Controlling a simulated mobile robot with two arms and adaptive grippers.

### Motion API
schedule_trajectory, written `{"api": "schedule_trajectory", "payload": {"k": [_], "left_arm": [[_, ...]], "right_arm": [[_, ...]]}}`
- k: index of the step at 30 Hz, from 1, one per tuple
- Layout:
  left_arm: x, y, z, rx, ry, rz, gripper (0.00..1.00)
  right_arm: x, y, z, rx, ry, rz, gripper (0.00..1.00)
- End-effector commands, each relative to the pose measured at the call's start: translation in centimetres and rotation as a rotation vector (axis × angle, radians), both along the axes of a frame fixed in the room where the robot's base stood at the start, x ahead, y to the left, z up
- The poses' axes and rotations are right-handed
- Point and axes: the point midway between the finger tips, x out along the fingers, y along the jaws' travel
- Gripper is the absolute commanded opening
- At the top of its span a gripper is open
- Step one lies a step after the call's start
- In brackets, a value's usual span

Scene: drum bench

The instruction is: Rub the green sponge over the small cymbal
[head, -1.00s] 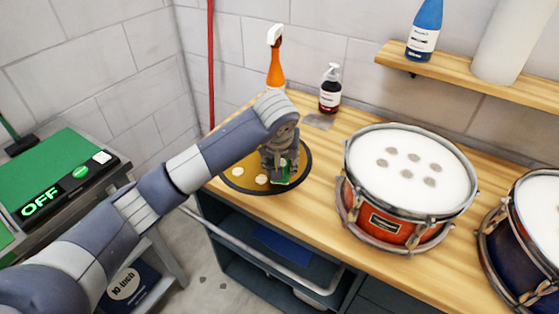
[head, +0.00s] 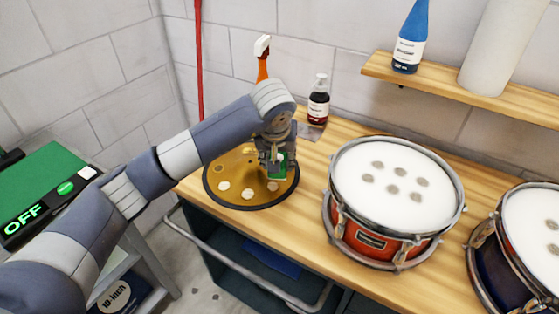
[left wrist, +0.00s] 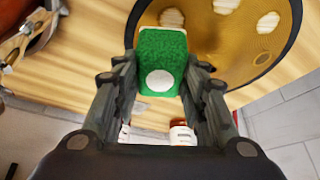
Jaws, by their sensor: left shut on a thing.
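The small cymbal (head: 233,169) is a brass disc with a dark rim and several pale spots, lying on the wooden bench; it also shows in the left wrist view (left wrist: 233,45). My left gripper (head: 276,160) is shut on the green sponge (head: 283,166), over the right side of the cymbal. In the left wrist view the sponge (left wrist: 162,55) sits between the fingers of the left gripper (left wrist: 160,75) and bears a pale round spot. Whether the sponge touches the cymbal cannot be told. My right gripper is not in view.
A red drum (head: 383,240) stands right of the cymbal, with a dark blue drum (head: 510,265) beyond it. A dark pump bottle (head: 318,103) and an orange spray bottle (head: 262,66) stand behind.

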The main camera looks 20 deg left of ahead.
Motion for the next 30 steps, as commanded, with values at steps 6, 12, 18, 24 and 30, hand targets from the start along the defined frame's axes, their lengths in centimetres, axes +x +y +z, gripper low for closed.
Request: {"api": "schedule_trajectory", "payload": {"k": [6, 12, 18, 24, 30], "left_arm": [[0.0, 0.2, 1.8, 0.000, -0.002, 0.004, 0.21], [-0.1, 0.4, 3.2, 0.000, -0.001, 0.007, 0.21], [-0.2, 0.5, 4.0, 0.000, 0.000, 0.010, 0.21], [-0.2, 0.5, 4.0, 0.000, 0.000, 0.010, 0.21], [-0.2, 0.5, 4.0, 0.000, 0.000, 0.010, 0.21]], "right_arm": [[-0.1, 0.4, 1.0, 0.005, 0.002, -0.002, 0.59], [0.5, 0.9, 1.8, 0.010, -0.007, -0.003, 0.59], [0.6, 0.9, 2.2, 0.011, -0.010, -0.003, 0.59], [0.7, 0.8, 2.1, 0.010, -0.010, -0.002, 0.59], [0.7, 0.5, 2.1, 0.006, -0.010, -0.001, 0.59]]}}
